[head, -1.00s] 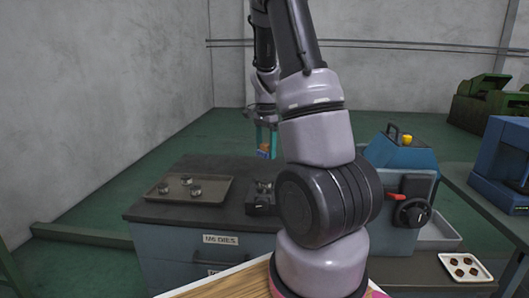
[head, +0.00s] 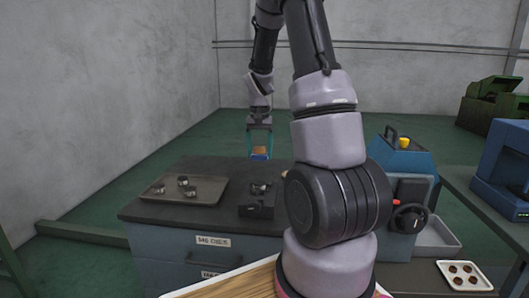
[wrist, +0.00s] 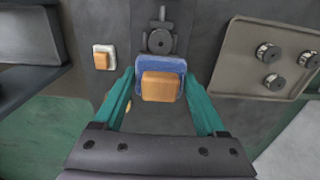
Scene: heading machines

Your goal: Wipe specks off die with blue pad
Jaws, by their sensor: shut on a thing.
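My gripper (head: 259,146) points down with its teal fingers shut on the orange handle block of the blue pad (wrist: 177,64). The pad also shows in the head view (head: 259,158), held in the air above and behind the black die block (head: 257,207). The die (head: 260,188) sits on top of that block. Specks on the die are too small to make out.
A white pad with an orange handle (wrist: 102,58) lies on the dark bench. A grey tray (head: 215,182) with several metal dies stands left of the block. A blue machine (head: 405,160) with a handwheel and a white tray (head: 446,265) of parts are at right.

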